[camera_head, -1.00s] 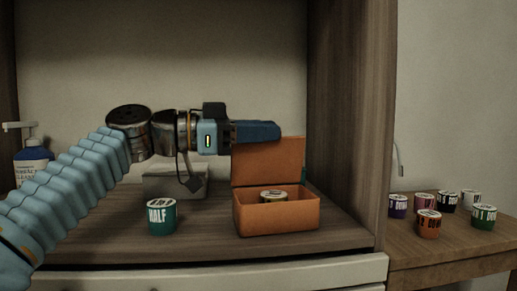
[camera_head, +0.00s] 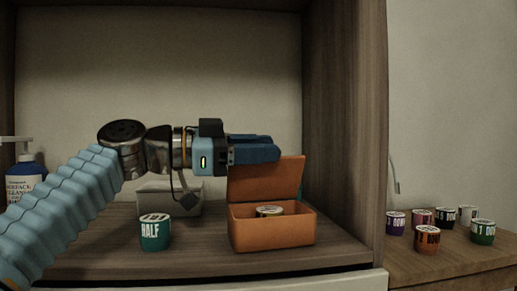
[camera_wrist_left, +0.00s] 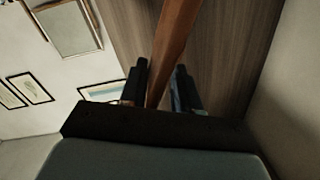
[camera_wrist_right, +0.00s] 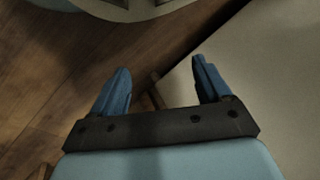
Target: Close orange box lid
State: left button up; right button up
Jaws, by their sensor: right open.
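The orange box (camera_head: 272,235) stands on the wooden cabinet shelf, with a can (camera_head: 268,211) inside it. Its lid (camera_head: 268,180) is raised at the back and tilted a little toward me. My left gripper (camera_head: 255,149) is at the lid's upper edge, partly covering its upper left. In the left wrist view the lid (camera_wrist_left: 170,45) runs edge-on between the fingers (camera_wrist_left: 161,70), which stand apart with small gaps beside it. My right gripper (camera_wrist_right: 160,75) is open and empty in the right wrist view, over the floor and a pale surface; the head view does not show it.
A green can (camera_head: 155,235) stands left of the box, and a grey box (camera_head: 165,199) is behind it. A soap bottle (camera_head: 22,178) is at far left. The cabinet's right wall (camera_head: 345,120) is close to the box. Several cans stand on the side table (camera_head: 440,262).

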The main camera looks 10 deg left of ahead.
pick_arm(q)
jog(key=v, duration=1.3)
jog(key=shift+a+b, duration=0.4)
jog(key=shift+b, duration=0.05)
jog(key=shift+s, duration=0.15)
